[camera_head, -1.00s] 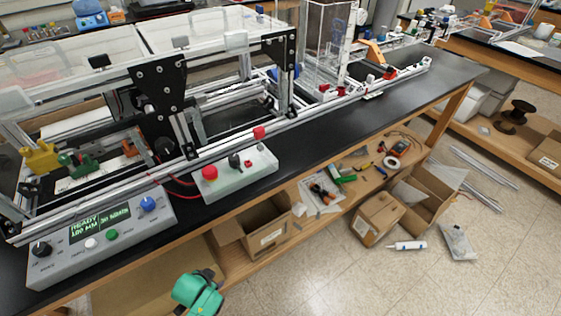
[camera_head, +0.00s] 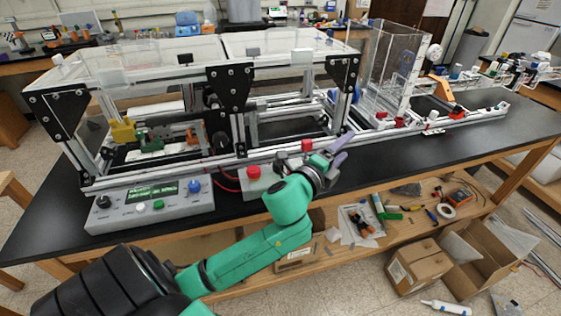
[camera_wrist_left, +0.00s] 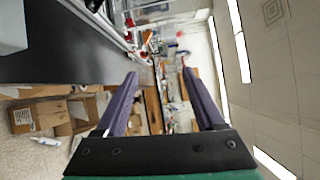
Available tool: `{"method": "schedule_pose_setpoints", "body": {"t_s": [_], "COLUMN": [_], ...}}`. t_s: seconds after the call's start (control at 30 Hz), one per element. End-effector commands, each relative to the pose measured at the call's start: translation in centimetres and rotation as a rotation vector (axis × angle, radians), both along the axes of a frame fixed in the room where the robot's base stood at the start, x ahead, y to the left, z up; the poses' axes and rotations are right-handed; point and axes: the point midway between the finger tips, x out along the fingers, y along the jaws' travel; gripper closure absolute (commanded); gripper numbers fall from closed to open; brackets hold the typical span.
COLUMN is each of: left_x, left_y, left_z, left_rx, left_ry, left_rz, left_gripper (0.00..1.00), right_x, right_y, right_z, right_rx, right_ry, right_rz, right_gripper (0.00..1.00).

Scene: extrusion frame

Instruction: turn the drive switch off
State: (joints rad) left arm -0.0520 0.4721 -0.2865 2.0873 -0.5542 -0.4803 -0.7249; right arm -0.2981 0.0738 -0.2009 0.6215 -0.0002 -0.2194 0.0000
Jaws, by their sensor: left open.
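A pale switch box (camera_head: 248,187) sits on the black bench top in front of the extrusion frame (camera_head: 231,85). Its red mushroom button (camera_head: 253,171) shows at its left end. My left arm covers most of the rest of the box, including the black knob seen there earlier, so I cannot make out the drive switch. My left gripper (camera_head: 345,145) is open, with purple fingers, at the bench's front side, right of the box. In the left wrist view its fingers (camera_wrist_left: 158,74) stand apart with nothing between them.
A grey control panel (camera_head: 150,205) with a green display and a blue knob (camera_head: 194,186) lies left of the box. Frame rails run close behind. Clear black bench (camera_head: 440,145) lies to the right. Tools and cardboard boxes (camera_head: 416,262) are below.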

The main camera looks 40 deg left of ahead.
Motion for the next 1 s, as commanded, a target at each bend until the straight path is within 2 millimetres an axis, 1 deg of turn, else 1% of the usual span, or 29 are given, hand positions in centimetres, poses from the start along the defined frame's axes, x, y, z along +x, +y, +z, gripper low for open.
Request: {"method": "schedule_pose_setpoints", "body": {"t_s": [0.03,0.07,0.1,0.13,0.17,0.2,0.23,0.27,0.3,0.33,0.37,0.4,0.43,0.47,0.5,0.57,0.6,0.63,0.7,0.77,0.83,0.93,1.0], "left_x": [0.4,0.3,-0.1,-0.7,-1.4,-2.6,-3.6,-4.4,-5.2,-5.5,-5.6,-5.4,-5.2,-5.0,-5.0,-5.7,-6.5,-7.2,-8.4,-9.0,-9.0,-8.5,-7.9], "left_y": [-1.8,-3.2,-5.4,-7.2,-9.2,-11.6,-13.2,-14.3,-14.9,-14.7,-13.7,-11.2,-8.7,-5.6,-1.0,5.7,9.4,11.6,14.9,16.2,16.5,16.7,16.9], "left_z": [3.6,5.8,8.4,10.1,11.4,12.3,12.3,11.6,10.1,8.6,6.9,4.8,3.4,2.4,1.6,1.4,1.8,2.1,2.8,2.9,2.4,0.9,-0.7], "left_rx": [0.179,0.311,0.507,0.676,0.858,1.123,1.333,1.546,1.830,2.040,2.242,2.499,-2.653,-2.492,-2.293,-2.046,-1.922,-1.849,-1.739,-1.695,-1.681,-1.682,-1.682], "left_ry": [-0.132,-0.223,-0.354,-0.462,-0.574,-0.730,-0.846,-0.956,-1.090,-1.179,-1.255,-1.331,1.359,1.222,1.060,0.871,0.782,0.734,0.668,0.647,0.646,0.650,0.651], "left_rz": [-0.071,-0.119,-0.184,-0.234,-0.286,-0.354,-0.407,-0.463,-0.543,-0.613,-0.695,-0.830,0.949,0.973,1.022,1.119,1.186,1.229,1.303,1.337,1.346,1.347,1.348], "left_gripper": [0.29,0.29,0.29,0.29,0.29,0.29,0.29,0.29,0.29,0.29,0.29,0.29,0.29,0.29,0.29,0.29,0.29,0.29,0.29,0.29,0.29,0.29,0.29], "right_x": [0.0,0.0,0.0,0.0,0.0,0.0,0.0,0.0,0.0,0.0,0.0,0.0,0.0,-0.1,-0.1,-0.1,-0.1,-0.1,-0.1,-0.1,-0.2,-0.3,-0.3], "right_y": [0.0,0.0,-0.1,-0.1,-0.2,-0.3,-0.4,-0.4,-0.5,-0.6,-0.6,-0.7,-0.7,-0.7,-0.7,-0.7,-0.7,-0.7,-0.7,-0.7,-0.7,-0.7,-0.6], "right_z": [0.0,0.0,0.0,0.0,0.0,-0.1,-0.1,-0.1,-0.1,-0.1,-0.1,-0.1,-0.2,-0.2,-0.2,-0.2,-0.2,-0.2,-0.2,-0.2,-0.2,0.0,0.3], "right_rx": [0.000,-0.001,-0.001,-0.002,-0.002,-0.004,-0.005,-0.006,-0.008,-0.008,-0.009,-0.010,-0.010,-0.010,-0.010,-0.010,-0.010,-0.010,-0.010,-0.010,-0.009,-0.009,-0.008], "right_ry": [0.000,0.000,0.000,0.000,0.000,0.000,0.000,0.001,0.000,0.000,0.001,0.001,0.001,0.002,0.002,0.002,0.002,0.002,0.003,0.003,0.004,0.005,0.005], "right_rz": [0.000,0.000,0.001,0.001,0.001,0.002,0.002,0.001,0.002,0.002,0.002,0.002,0.002,0.002,0.002,0.002,0.002,0.002,0.002,0.001,0.001,0.001,0.001], "right_gripper": [1.00,1.00,1.00,1.00,1.00,1.00,1.00,1.00,1.00,1.00,1.00,1.00,1.00,1.00,1.00,1.00,1.00,1.00,1.00,1.00,1.00,1.00,1.00]}}
